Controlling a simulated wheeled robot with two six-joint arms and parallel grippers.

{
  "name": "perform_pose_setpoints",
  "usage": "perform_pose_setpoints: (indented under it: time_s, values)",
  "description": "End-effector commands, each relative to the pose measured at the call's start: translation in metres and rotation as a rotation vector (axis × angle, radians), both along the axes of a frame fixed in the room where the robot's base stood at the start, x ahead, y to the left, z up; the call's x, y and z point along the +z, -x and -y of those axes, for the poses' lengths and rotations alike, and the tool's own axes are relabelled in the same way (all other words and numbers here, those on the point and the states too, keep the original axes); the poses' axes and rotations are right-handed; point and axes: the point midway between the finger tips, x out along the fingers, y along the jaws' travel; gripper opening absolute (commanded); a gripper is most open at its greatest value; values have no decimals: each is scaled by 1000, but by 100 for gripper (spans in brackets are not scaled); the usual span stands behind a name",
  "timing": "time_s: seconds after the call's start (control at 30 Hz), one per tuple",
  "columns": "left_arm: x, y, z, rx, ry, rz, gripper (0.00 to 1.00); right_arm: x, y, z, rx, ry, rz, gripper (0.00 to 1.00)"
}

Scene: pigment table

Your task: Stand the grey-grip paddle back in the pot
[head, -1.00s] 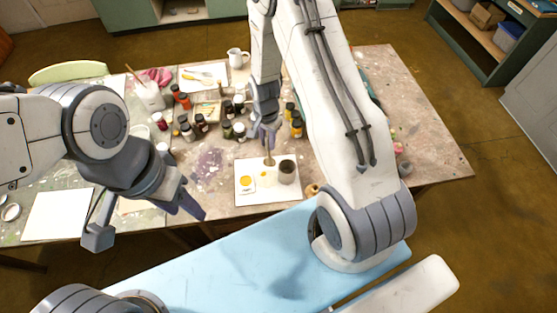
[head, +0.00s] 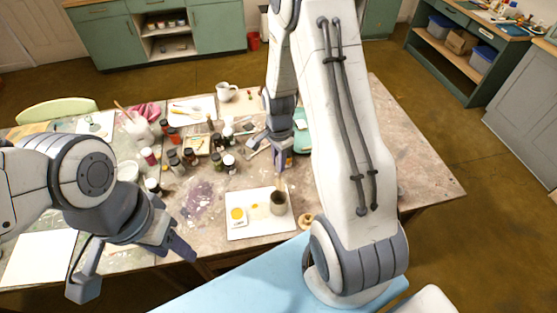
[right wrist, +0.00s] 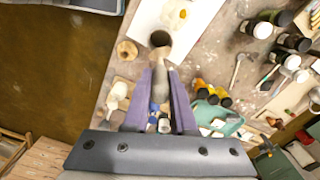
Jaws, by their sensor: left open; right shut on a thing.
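The pot (head: 278,203), a dark-mouthed small cup, stands upright on a white board (head: 245,228). In the right wrist view the pot (right wrist: 160,38) shows its dark opening just beyond the paddle. My right gripper (head: 284,157) is shut on the grey-grip paddle (head: 281,180), which points down toward the pot. In the right wrist view the paddle (right wrist: 163,52) extends from between the fingers (right wrist: 158,78), its far end overlapping the pot's near rim. I cannot tell whether the end is inside. My left gripper (head: 132,268) is open and empty, left of the board.
Yellow paint (head: 238,215) lies on the board left of the pot. A wooden ring-like piece (head: 306,220) lies right of the board. Several paint bottles (head: 190,157) stand behind and left. A white jug (head: 227,92) stands at the back. Bare table lies left of the board.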

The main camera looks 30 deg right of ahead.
Motion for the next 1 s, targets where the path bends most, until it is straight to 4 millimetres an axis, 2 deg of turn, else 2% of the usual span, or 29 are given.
perform_pose_setpoints:
  time_s: [0.03,1.0]
  values:
    - [-7,0,0,0,0,0,50,-8,0,0,0,0,0,0]
    - [-67,0,0,9,0,-1,50,-85,0,0,1,0,1,0]
